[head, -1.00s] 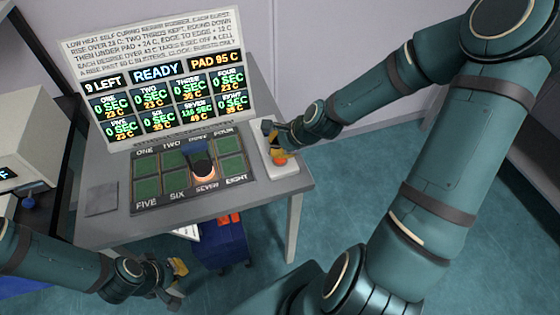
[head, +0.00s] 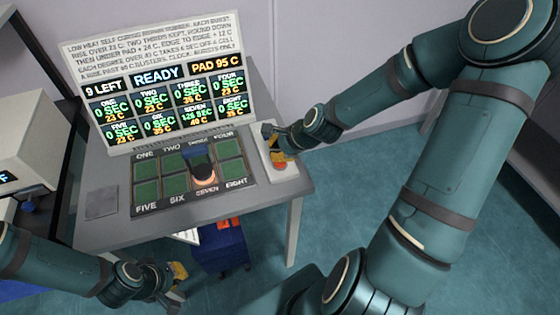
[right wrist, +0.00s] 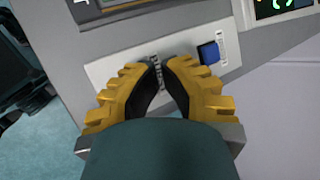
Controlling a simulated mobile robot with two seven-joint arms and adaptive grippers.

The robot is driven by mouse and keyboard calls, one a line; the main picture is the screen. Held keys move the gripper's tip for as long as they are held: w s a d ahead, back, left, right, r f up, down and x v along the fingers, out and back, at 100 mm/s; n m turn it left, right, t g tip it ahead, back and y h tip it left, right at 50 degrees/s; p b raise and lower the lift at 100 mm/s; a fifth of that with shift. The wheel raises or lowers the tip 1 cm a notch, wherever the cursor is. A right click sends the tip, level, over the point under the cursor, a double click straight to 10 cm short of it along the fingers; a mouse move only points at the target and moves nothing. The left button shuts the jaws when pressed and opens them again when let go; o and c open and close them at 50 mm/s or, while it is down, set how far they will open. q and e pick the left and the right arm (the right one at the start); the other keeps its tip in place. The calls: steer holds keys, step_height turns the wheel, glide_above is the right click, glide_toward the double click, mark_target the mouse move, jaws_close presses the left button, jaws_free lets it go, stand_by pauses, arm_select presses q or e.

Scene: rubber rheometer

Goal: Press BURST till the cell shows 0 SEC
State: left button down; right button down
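The sign panel (head: 157,72) reads 9 LEFT, READY and PAD 95 C. Its SEVEN cell shows about 126 SEC and about 40 C; the other cells show 0 SEC. A dark blue heated pad (head: 203,163) with a glowing lower rim stands on cell seven of the grid. My right gripper (head: 280,152) is over the white control box (head: 291,172), at the red-orange button (head: 281,166). In the right wrist view its yellow fingers (right wrist: 161,63) nearly meet at the tips, empty, and hide the button. I cannot tell whether they touch it. My left gripper (head: 180,281) hangs low, left of the blue cart.
The grey table (head: 100,235) carries the sign, the grid (head: 147,190) and a flat grey plate (head: 101,202). A blue switch (right wrist: 208,53) is beside the right fingers. A blue cart (head: 222,246) stands below the table, and a pale machine (head: 22,145) stands at the left.

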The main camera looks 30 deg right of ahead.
steer(key=shift+f, duration=0.1)
stand_by(0.3)
steer(key=shift+f, duration=0.35)
steer(key=shift+f+b, duration=0.45)
steer(key=shift+f, duration=0.2)
stand_by(1.3)
steer(key=shift+r, duration=0.1)
steer(key=shift+r+p, duration=0.95)
steer(key=shift+p, duration=0.15)
step_height(320, 180, up, 5)
steer(key=p, duration=0.5)
steer(key=shift+r, duration=0.1)
